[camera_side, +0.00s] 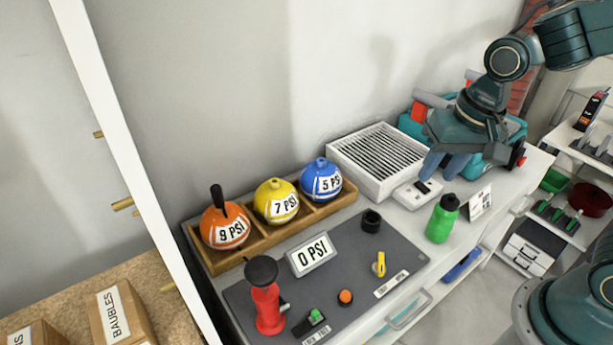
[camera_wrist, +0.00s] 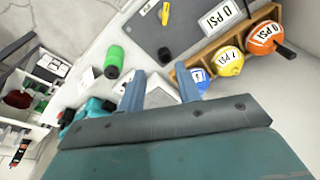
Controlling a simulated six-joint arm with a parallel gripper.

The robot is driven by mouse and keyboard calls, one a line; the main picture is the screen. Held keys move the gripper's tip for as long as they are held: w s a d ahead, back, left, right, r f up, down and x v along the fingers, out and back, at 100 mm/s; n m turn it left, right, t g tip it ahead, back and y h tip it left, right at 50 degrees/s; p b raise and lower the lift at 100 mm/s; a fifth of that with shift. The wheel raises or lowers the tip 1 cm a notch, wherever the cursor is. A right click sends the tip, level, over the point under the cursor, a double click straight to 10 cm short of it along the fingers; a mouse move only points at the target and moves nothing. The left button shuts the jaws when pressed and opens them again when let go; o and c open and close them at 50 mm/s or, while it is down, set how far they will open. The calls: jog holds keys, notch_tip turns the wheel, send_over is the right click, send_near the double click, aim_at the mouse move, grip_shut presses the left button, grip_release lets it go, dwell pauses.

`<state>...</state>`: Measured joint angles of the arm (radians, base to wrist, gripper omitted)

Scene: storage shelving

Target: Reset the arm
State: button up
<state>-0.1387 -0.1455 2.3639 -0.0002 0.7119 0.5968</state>
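My gripper (camera_side: 441,172) hangs at the end of my dark teal arm, over the right part of the white counter. In the side view it is above a small white device with a dark display (camera_side: 416,193), in front of a teal case. In the wrist view its two blue-grey fingers (camera_wrist: 160,70) stand apart with nothing held between them. Whether the fingers touch anything below cannot be told, but they look clear of it.
A wooden tray (camera_side: 213,268) holds orange (camera_side: 211,238), yellow (camera_side: 267,212) and blue (camera_side: 311,190) balls. A grey mat (camera_side: 350,248) bears a red pump (camera_side: 268,312) and a "0 PSI" display (camera_side: 311,254). A white vented box (camera_side: 350,175), green bottle (camera_side: 441,224) and teal case (camera_side: 409,124) stand nearby.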

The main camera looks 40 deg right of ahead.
jog(key=s+d+r+n+t, duration=0.3)
jog(key=s+r, duration=0.4)
jog(key=s, duration=0.3)
jog(key=shift+s+d+r+n, duration=0.2)
jog(key=shift+d+r+n, duration=0.25)
jog(key=shift+n, duration=0.65)
